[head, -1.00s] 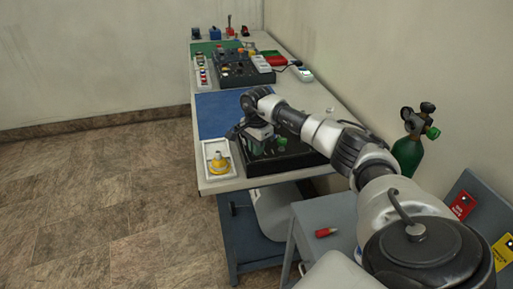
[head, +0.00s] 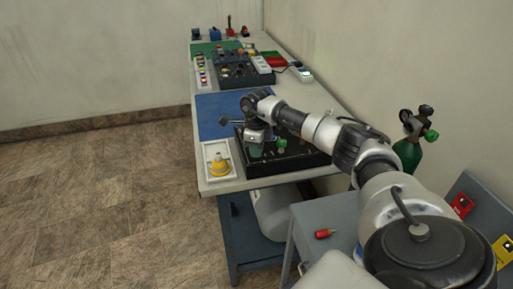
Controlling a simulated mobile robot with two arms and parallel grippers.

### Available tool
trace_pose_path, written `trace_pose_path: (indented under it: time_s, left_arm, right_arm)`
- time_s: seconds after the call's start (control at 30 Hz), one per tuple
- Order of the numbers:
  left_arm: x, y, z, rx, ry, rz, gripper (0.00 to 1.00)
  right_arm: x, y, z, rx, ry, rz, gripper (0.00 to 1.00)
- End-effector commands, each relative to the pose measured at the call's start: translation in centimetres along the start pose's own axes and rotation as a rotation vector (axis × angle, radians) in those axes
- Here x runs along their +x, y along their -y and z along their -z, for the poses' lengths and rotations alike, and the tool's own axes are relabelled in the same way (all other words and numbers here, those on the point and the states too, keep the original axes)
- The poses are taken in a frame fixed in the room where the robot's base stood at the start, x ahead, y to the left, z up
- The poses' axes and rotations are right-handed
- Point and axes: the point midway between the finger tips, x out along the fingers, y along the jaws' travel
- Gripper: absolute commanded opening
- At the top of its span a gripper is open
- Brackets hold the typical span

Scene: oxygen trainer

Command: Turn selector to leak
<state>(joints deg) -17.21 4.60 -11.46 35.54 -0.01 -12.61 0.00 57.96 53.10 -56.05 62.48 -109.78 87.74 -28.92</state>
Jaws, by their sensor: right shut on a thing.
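A black trainer panel (head: 297,160) lies on the near end of the workbench, with small knobs and fittings on its top. My right gripper (head: 257,148) points down over the left part of this panel. It is shut on what looks like a green knob (head: 256,153), mostly hidden by the fingers. Another green knob (head: 282,143) stands on the panel just right of the gripper. The selector's markings and pointer are too small to read. My left gripper is not in view.
A white tray (head: 208,153) with a yellow object (head: 219,168) sits left of the panel. A blue mat (head: 212,118) lies behind. A green cylinder (head: 408,155) stands at right near the wall. A second black panel (head: 238,76) is farther back.

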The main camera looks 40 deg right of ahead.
Motion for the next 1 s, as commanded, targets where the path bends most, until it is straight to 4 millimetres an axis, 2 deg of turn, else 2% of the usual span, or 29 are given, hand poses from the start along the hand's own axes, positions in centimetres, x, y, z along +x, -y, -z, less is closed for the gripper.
trace_pose_path:
  time_s: [0.5,1.0]
  left_arm:
    - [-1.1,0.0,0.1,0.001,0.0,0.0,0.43]
    - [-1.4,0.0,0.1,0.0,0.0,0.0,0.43]
  right_arm:
    - [-0.3,0.1,0.0,0.425,0.003,0.002,0.0]
    - [-0.2,0.1,0.0,0.572,0.004,0.002,0.0]
